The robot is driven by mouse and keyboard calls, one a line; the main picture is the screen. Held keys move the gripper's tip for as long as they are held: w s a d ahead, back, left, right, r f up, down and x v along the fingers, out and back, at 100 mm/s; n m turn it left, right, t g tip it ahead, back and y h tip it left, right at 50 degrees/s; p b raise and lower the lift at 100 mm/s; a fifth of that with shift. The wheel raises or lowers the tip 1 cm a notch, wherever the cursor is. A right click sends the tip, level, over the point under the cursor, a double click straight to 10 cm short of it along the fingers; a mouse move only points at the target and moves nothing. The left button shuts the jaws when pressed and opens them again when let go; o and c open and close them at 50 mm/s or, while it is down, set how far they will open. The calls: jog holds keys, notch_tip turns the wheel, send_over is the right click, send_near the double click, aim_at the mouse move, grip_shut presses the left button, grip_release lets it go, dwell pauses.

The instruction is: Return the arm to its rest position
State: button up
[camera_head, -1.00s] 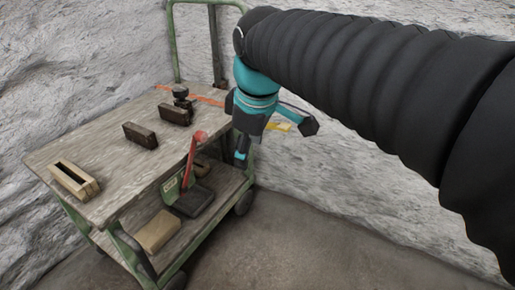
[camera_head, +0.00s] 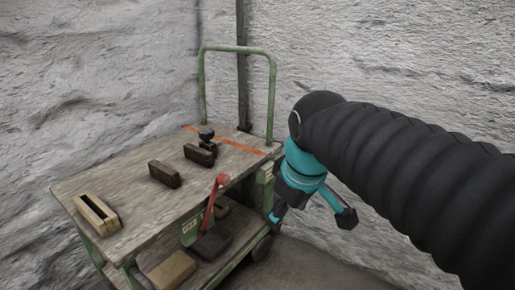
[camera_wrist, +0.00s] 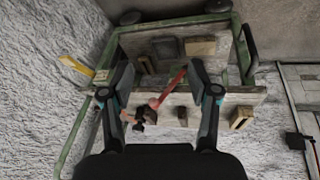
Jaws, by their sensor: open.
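My gripper (camera_head: 311,214) hangs at the end of my black-sleeved arm, just right of the green-framed cart (camera_head: 80,187) in the head view. Its two fingers are spread apart with nothing between them. In the wrist view my gripper (camera_wrist: 160,75) also shows open, with the cart (camera_wrist: 222,97) beyond the fingers. No plaster sphere can be made out in these frames.
The cart's wooden top carries two dark brown blocks (camera_head: 164,174), a pale slotted wooden box (camera_head: 97,214) and a black-knobbed piece (camera_head: 206,136). A red lever (camera_head: 212,200) stands at its front edge. A rough pale wall (camera_head: 400,60) rises behind.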

jog(key=s+d+f+m+t, duration=0.1)
jog(key=s+d+f+m, duration=0.5)
jog(key=s+f+m, duration=0.1)
jog(key=shift+s+d+f+m+t+h, duration=0.3)
jog(key=shift+s+f, duration=0.35)
jog(key=shift+s, duration=0.55)
jog(key=shift+a, duration=0.1)
